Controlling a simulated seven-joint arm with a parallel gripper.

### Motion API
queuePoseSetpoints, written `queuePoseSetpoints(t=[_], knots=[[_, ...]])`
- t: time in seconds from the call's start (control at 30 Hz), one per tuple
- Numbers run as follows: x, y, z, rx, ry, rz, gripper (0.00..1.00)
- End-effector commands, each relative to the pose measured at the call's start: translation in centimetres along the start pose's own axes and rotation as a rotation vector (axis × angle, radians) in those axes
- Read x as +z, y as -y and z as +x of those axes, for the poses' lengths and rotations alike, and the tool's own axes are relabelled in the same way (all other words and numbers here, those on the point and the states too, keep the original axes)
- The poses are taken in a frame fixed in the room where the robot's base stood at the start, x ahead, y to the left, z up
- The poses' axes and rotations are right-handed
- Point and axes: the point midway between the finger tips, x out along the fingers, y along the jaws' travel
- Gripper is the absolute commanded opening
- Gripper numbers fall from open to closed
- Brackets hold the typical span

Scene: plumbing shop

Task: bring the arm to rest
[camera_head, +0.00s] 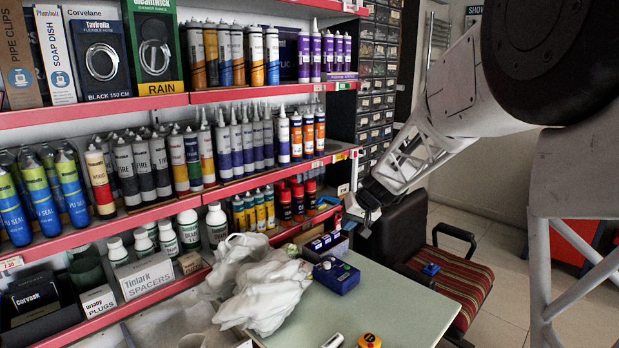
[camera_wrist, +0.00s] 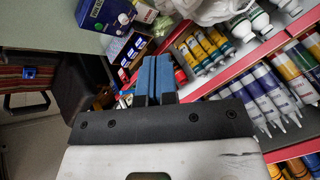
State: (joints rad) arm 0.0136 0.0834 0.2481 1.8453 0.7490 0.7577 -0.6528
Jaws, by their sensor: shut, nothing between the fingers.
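My gripper (camera_head: 368,206) hangs at the end of my arm, above the far end of the table and in front of the shelves. In the wrist view its two blue-padded fingers (camera_wrist: 154,77) lie side by side, shut, with nothing between them. The green-topped table (camera_head: 391,304) is below and in front of it. The gripper is apart from the table and the things on it.
Red-edged shelves (camera_head: 150,220) full of cartridges stand left. A striped chair (camera_head: 455,275) stands behind the table. Tiled floor is open at right.

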Motion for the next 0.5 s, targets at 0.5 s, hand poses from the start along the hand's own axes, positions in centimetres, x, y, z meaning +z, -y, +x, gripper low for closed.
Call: queuePoseSetpoints(t=[0.5], knots=[[11.1,3.8,-9.3,0.102,0.067,0.009,0.0]])
